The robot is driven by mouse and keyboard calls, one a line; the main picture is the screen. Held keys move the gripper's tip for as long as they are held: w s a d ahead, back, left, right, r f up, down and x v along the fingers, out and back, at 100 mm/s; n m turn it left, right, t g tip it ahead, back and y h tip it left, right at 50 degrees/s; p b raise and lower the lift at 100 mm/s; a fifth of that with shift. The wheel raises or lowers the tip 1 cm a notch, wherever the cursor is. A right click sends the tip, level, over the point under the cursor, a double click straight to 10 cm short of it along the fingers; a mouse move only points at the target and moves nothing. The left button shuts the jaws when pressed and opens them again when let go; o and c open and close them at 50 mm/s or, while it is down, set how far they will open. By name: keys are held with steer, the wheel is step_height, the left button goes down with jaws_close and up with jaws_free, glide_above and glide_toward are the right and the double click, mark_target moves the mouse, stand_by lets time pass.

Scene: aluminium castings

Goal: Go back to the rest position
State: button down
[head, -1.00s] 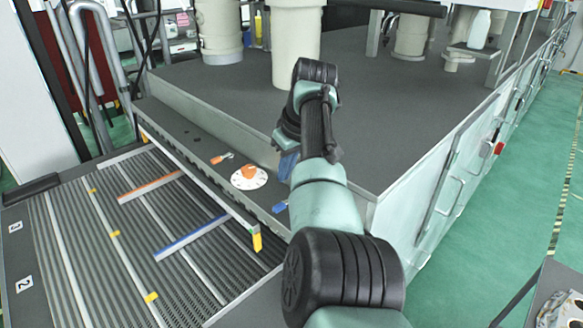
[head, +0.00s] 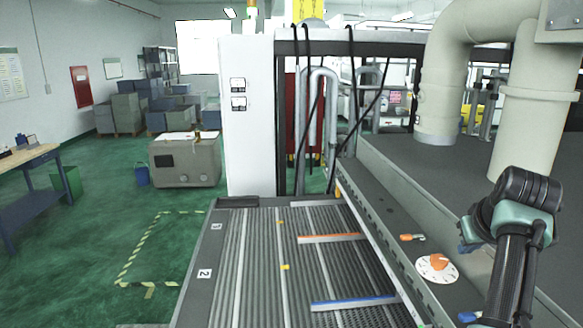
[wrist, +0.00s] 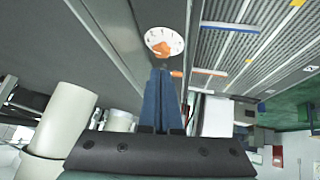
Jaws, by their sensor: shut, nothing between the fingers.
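My gripper (wrist: 161,72) shows in the wrist view with its two blue fingers pressed together and nothing between them. In the head view my arm rises at the right edge, and part of the blue fingers (head: 466,245) shows left of the wrist. A white round disc (head: 425,262) with an orange piece on it lies on the grey ledge, left of and below my fingers in the head view. In the wrist view the disc (wrist: 176,38) is just beyond the fingertips, apart from them as far as I can tell.
A ribbed conveyor bed (head: 255,260) with orange and blue bars lies left of the ledge. An orange-handled tool (head: 408,237) lies near the disc. Thick beige pipes (head: 535,120) stand behind my arm. The green floor (head: 95,245) at left is open.

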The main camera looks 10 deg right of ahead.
steer(key=w+a+r+t+h+b, duration=0.1)
steer(key=a+r+t+b, duration=0.4)
steer(key=a, duration=0.5)
steer(key=w+a+r+t+h+b, duration=0.1)
steer(key=a+r+t+h+b, duration=0.15)
steer(key=a+r+t, duration=0.55)
steer(key=s+a+r+n+t+y+b, duration=0.1)
steer(key=s+a+r+t+y+b, duration=0.1)
steer(key=s+a, duration=0.8)
steer(key=s+a+r+n+t+y+b, duration=0.1)
steer(key=s+a+r+t+y+b, duration=0.2)
steer(key=s+a, duration=0.8)
step_height(320, 180, up, 3)
steer(key=shift+s+a+f+t+y, duration=0.15)
steer(key=shift+s+a+t+y, duration=0.15)
steer(key=shift+t+y, duration=0.85)
steer(key=shift+d, duration=0.1)
